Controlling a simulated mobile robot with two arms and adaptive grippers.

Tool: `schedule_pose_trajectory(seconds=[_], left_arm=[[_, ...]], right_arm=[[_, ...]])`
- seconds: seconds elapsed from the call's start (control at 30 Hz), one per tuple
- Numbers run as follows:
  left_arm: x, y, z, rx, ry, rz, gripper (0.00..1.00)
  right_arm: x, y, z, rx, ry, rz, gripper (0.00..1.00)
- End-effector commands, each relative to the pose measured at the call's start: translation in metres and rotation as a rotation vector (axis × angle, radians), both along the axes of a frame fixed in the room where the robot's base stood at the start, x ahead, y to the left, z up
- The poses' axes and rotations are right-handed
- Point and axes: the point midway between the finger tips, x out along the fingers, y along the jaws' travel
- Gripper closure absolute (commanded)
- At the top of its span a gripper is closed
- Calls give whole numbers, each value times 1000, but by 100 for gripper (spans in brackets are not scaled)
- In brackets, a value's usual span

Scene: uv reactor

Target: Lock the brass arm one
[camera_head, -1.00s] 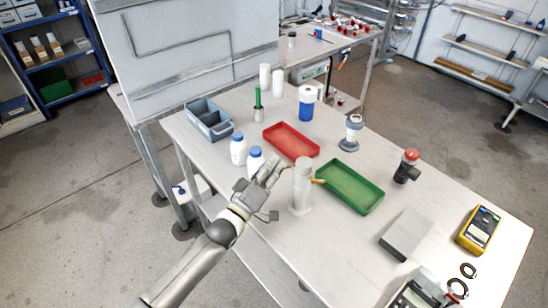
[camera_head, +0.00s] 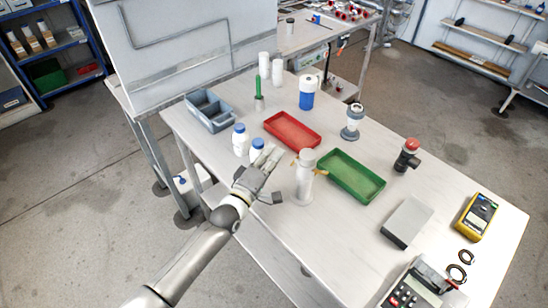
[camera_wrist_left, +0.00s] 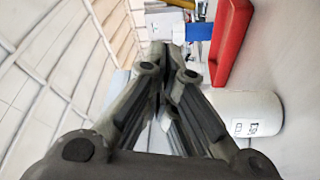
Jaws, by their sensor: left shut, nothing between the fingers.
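The pale grey upright cylinder (camera_head: 305,185) stands near the table's front edge. One brass arm (camera_head: 295,160) sticks out at its upper left and another brass arm (camera_head: 320,171) at its right. Which is arm one, and whether either is locked, I cannot tell. My left gripper (camera_head: 271,156) is shut and empty, just left of the cylinder and apart from the left brass arm. It also shows in the left wrist view (camera_wrist_left: 165,50), where no brass arm can be made out. My right gripper is not in view.
Two white bottles with blue caps (camera_head: 240,140) stand close behind my left gripper. A red tray (camera_head: 292,131) lies behind the cylinder and a green tray (camera_head: 350,176) to its right. A grey box (camera_head: 407,222) sits further right. The table between them is clear.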

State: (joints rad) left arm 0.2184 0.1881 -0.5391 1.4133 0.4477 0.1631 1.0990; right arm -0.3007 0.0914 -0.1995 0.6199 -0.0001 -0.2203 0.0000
Motion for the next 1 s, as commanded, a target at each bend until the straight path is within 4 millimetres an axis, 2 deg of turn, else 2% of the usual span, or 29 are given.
schedule_pose_trajectory(seconds=[0.3, 0.6, 0.8, 1.0], left_arm=[[-39, 21, -7, 0, 1, 0, 100], [-78, 41, -11, 0, 2, 1, 100], [-87, 45, -11, 0, 0, 0, 100], [-88, 45, -10, 0, 0, 1, 100]], right_arm=[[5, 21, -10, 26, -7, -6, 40], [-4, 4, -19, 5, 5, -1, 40], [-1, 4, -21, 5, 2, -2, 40], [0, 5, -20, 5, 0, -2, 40]])
